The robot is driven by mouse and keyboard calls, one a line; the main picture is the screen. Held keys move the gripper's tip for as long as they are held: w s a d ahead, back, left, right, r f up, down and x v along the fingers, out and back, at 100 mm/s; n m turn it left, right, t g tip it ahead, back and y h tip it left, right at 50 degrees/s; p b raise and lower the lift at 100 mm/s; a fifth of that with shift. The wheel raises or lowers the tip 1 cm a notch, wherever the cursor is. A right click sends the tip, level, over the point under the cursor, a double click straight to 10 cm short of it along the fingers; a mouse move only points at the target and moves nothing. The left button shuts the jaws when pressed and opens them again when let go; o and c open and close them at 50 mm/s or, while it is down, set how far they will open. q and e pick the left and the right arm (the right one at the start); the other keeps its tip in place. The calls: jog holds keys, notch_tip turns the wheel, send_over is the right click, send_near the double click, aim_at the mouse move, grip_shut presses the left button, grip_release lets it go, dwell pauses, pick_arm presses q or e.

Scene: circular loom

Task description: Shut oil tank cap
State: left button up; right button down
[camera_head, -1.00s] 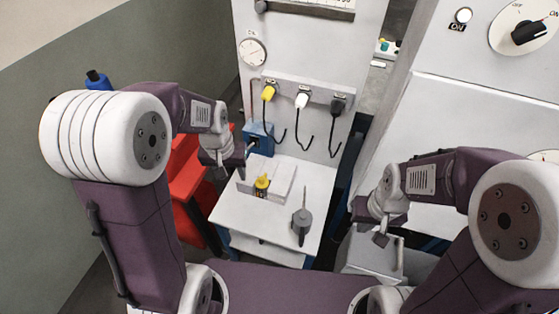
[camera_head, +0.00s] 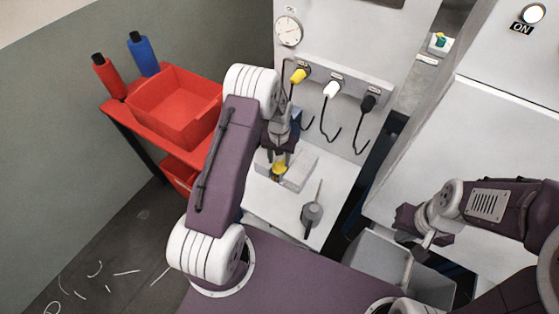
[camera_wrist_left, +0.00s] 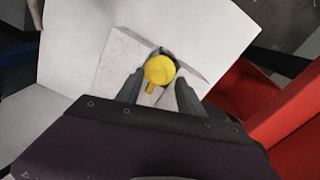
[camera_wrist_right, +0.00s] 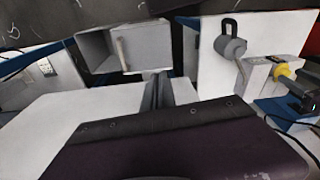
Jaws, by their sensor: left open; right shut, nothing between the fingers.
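The yellow cap (camera_head: 279,168) is on the white block-shaped tank (camera_head: 298,175) on the white table. In the left wrist view the cap (camera_wrist_left: 160,70) is a round yellow disc with a small tab, and a dark ring shows behind it. Whether it is fully seated I cannot tell. My left gripper (camera_head: 281,151) is open above the cap, its two fingers on either side of the cap's near edge in the left wrist view. My right gripper (camera_head: 418,247) is shut and empty, far right of the cap.
A grey oil can (camera_head: 311,213) stands on the table (camera_head: 264,205) right of the tank. Yellow, white and black plugs with cables hang on the panel behind. A red bin (camera_head: 175,105) is at left. A grey open box (camera_head: 375,262) stands below my right gripper.

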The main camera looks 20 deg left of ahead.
pick_arm(q)
jog(key=shift+f, duration=0.45)
jog(key=shift+d+f, duration=0.1)
jog(key=shift+f, duration=0.05)
grip_shut()
dwell(1.0)
